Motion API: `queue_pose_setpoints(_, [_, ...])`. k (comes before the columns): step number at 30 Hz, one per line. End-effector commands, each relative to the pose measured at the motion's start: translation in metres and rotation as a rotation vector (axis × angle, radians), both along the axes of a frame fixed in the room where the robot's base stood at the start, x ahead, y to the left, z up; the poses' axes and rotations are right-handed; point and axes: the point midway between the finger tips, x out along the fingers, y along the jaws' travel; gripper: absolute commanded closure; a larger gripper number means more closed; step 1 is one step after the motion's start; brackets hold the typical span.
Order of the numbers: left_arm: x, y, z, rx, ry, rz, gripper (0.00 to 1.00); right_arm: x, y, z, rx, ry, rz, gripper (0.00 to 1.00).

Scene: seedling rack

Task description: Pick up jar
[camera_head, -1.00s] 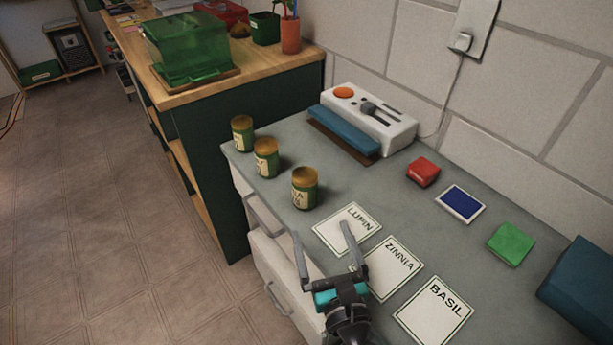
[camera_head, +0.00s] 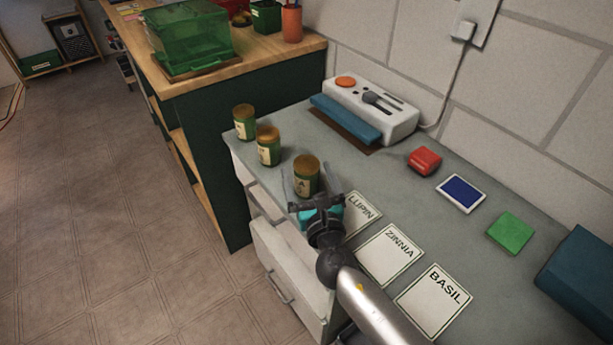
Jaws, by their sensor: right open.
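Three green jars with brown lids and pale labels stand upright in a row on the grey counter. The nearest jar (camera_head: 306,176) is between or just beyond the fingers of my right gripper (camera_head: 307,178), which is open; I cannot tell whether a finger touches it. The middle jar (camera_head: 268,146) and the far jar (camera_head: 244,123) stand farther back to the left. The label text is too small to read. My left gripper is out of view.
Cards reading LUPIN (camera_head: 361,212), ZINNIA (camera_head: 390,254) and BASIL (camera_head: 433,300) lie on the grey counter (camera_head: 330,150). A white device with a blue bar (camera_head: 372,108) stands behind. A red block (camera_head: 425,160), blue pad (camera_head: 461,194) and green block (camera_head: 511,233) lie at right.

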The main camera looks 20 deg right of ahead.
Motion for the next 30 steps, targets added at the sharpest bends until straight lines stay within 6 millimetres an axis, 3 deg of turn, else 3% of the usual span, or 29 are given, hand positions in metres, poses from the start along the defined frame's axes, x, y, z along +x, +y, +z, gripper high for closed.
queue_pose_setpoints(4, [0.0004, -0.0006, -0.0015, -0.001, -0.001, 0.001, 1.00, 0.0113, -0.0008, -0.0006, 0.000, 0.001, -0.001, 0.00])
queue_pose_setpoints(12, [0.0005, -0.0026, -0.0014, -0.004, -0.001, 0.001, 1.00, 0.0123, -0.0009, -0.0006, 0.000, 0.001, 0.000, 0.02])
queue_pose_setpoints(30, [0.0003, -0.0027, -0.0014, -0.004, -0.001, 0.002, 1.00, 0.0120, -0.0008, -0.0005, 0.000, 0.001, 0.000, 0.70])
